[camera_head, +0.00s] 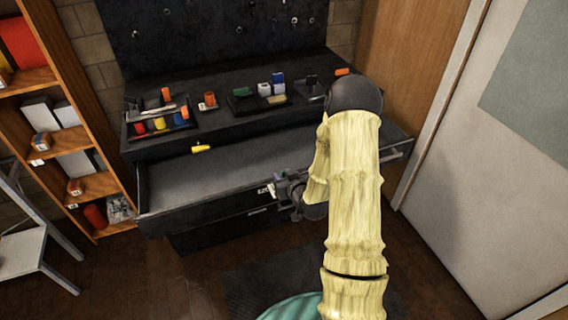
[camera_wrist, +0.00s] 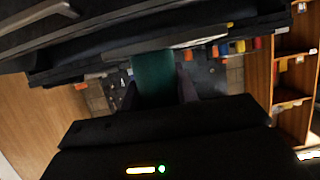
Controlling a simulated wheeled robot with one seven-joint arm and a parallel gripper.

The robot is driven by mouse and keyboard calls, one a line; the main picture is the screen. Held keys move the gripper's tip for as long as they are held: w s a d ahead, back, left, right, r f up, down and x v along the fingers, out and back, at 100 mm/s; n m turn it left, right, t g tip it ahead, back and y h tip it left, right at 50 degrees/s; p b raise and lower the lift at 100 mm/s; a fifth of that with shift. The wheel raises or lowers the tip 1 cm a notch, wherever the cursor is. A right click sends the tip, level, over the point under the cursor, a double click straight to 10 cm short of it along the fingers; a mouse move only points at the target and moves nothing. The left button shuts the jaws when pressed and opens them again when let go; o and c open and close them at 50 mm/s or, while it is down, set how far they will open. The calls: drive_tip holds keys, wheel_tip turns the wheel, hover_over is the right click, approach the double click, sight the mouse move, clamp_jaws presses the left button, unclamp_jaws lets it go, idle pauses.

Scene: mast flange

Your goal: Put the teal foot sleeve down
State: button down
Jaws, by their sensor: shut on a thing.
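The teal foot sleeve (camera_wrist: 155,75) shows in the wrist view as a dark teal block between the two fingers of my gripper (camera_wrist: 158,92). My gripper is shut on it. In the head view my gripper (camera_head: 277,184) is small and partly hidden by my arm, over the front right part of the open drawer (camera_head: 205,176). A small teal patch of the sleeve (camera_head: 279,176) shows there. I cannot tell whether the sleeve touches the drawer.
A yellow piece (camera_head: 201,148) lies at the drawer's back. The black bench top (camera_head: 222,118) above holds a tray (camera_head: 160,127) of coloured parts, an orange-topped piece (camera_head: 209,99) and several small blocks. Shelves (camera_head: 75,140) stand left, a pale door (camera_head: 480,150) right. The drawer's middle is clear.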

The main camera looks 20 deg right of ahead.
drive_tip(key=s+a+f, duration=0.3)
drive_tip(key=s+f, duration=0.5)
drive_tip(key=f, duration=0.5)
drive_tip(key=shift+s+a, duration=0.25)
drive_tip(key=shift+s, duration=0.05)
drive_tip(key=shift+w+f, duration=0.1)
